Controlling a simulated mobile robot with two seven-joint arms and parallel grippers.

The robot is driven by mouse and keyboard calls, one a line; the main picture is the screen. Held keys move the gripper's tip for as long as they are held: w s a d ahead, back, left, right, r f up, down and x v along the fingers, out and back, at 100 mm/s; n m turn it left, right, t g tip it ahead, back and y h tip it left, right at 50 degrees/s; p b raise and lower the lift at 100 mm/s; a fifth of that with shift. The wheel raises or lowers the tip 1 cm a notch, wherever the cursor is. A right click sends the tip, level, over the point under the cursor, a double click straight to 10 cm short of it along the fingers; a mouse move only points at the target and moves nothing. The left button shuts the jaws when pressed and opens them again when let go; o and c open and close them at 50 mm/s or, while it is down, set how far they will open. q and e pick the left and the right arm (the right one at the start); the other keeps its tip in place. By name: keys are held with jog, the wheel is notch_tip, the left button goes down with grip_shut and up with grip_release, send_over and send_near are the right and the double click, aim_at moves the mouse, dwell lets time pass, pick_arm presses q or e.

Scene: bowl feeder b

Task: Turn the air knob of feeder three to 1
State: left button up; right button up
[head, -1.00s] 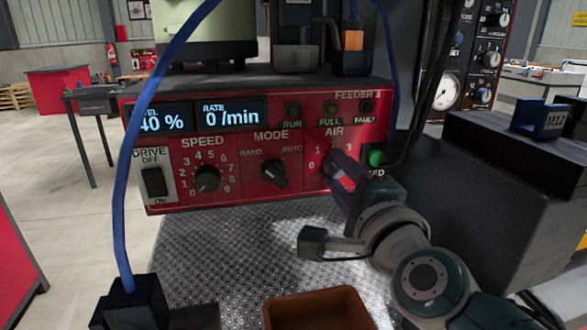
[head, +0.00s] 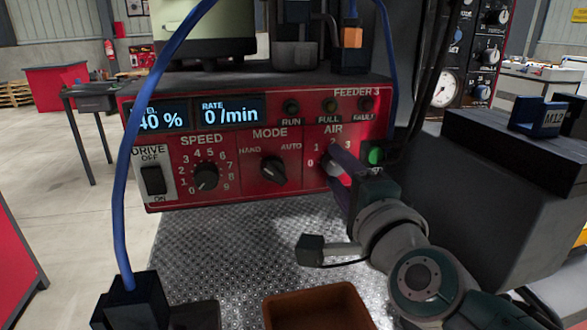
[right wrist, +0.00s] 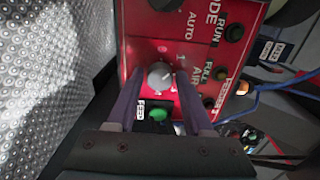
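Feeder three's red panel (head: 225,150) faces me, with the air knob (head: 334,169) at its right under the word AIR, ringed by 0, 1, 2 and 3. My right gripper (head: 336,172) reaches it from the lower right. In the right wrist view the grey air knob (right wrist: 160,75) lies between the purple fingertips of my right gripper (right wrist: 158,78). The fingers stand apart around it, with a visible gap on the left side. The fingers partly hide the dial in the head view, and I cannot tell the pointer's setting. My left gripper is not in view.
The mode knob (head: 273,171) and speed knob (head: 205,177) sit left of the air knob. A green button (head: 375,156) is close by on its right. A blue cable (head: 125,200) hangs in front at left. A brown tray (head: 318,308) lies below.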

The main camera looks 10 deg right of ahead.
jog(key=shift+o, duration=1.2)
jog(key=shift+s, duration=0.1)
jog(key=shift+s, duration=0.3)
jog(key=s+p, duration=0.1)
jog(key=s, duration=0.8)
jog(key=shift+d+p, duration=0.2)
jog(key=shift+p, duration=0.2)
jog(key=shift+s, duration=0.1)
